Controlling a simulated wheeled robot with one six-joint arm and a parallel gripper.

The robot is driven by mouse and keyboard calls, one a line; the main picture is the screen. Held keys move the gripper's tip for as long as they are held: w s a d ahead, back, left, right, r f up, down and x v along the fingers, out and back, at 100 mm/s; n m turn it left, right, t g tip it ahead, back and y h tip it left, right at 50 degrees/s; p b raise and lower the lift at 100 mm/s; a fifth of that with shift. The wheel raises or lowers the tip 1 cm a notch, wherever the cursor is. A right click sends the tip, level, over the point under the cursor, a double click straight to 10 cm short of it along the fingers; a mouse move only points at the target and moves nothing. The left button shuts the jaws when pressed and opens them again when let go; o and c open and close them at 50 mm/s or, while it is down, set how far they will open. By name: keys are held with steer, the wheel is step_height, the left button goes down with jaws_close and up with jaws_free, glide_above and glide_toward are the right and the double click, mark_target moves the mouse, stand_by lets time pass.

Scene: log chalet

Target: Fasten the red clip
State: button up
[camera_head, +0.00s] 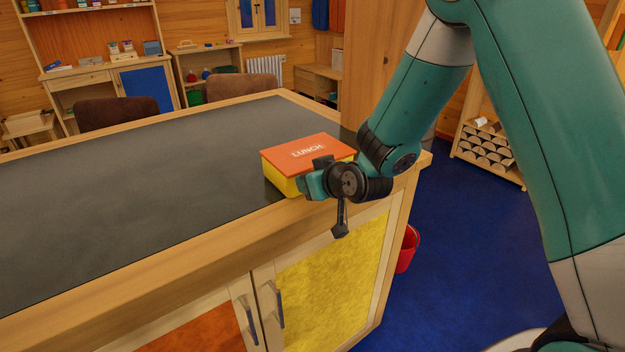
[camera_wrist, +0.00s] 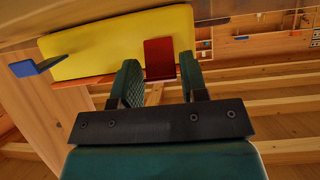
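A lunch box (camera_head: 290,177) with a yellow body and an orange lid marked LUNCH sits near the right end of the dark counter top; the lid looks closed. The wrist view does not settle whether the red clip lies flat. My gripper (camera_head: 312,184) is at the box's front side. In the wrist view, its two green fingers (camera_wrist: 160,72) are apart, one each side of the red clip, with nothing held.
The counter (camera_head: 130,200) is bare left of the box. Its front edge and cabinet doors with handles (camera_head: 279,308) lie below my gripper. A red bucket (camera_head: 407,250) stands on the blue floor at right. Brown chairs (camera_head: 240,86) stand behind the counter.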

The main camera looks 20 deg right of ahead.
steer(key=shift+o, duration=1.2)
steer(key=b+v, duration=1.1)
steer(key=v, duration=0.6)
steer(key=shift+s+r, duration=0.15)
